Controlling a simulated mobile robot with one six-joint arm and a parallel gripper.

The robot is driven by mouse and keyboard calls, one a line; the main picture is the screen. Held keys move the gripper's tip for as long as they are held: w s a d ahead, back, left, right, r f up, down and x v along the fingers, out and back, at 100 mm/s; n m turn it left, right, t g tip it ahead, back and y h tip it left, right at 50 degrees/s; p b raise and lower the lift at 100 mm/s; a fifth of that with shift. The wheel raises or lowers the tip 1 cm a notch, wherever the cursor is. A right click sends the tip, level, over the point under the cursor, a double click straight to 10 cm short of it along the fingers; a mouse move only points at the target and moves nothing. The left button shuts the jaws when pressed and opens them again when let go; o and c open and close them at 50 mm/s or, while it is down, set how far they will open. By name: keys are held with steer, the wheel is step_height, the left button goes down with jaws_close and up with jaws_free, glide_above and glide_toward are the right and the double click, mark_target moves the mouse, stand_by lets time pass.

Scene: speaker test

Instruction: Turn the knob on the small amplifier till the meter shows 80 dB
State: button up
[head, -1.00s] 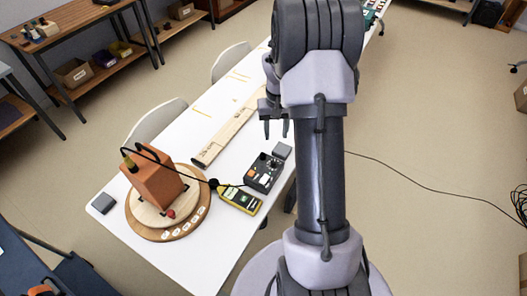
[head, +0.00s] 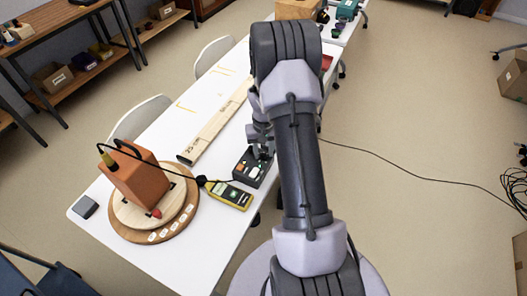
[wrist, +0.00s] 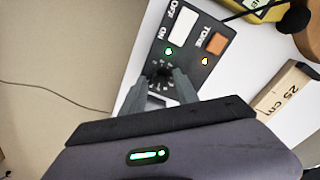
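The small black amplifier (head: 242,172) stands on the white table. It also fills the upper middle of the wrist view (wrist: 186,52), with a white ON/OFF switch, an orange TONE button and lit green and yellow lamps. Its dark knob (wrist: 159,74) sits in a ring of pale marks. The yellow sound meter (head: 230,195) lies beside the amplifier; its reading is too small to make out. My gripper (wrist: 161,82) is over the knob end, fingers apart with the knob and some marks showing between them. Contact with the knob cannot be seen.
An orange-brown speaker (head: 139,183) stands on a round wooden turntable (head: 185,218) at the left. A wooden ruler board marked 25 cm (head: 213,125) lies behind the amplifier. A cable runs from the speaker across the table. A grey block (head: 85,207) lies at the table's left corner.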

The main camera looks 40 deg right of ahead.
mark_target(264, 154)
jaws_close()
steer(key=shift+m+b, duration=0.35)
steer(key=shift+m, duration=0.85)
steer(key=shift+o, duration=1.3)
jaws_free()
step_height(264, 154, up, 17)
steer(key=p, duration=0.5)
steer(key=shift+r+p, duration=0.2)
steer(key=shift+p, duration=0.1)
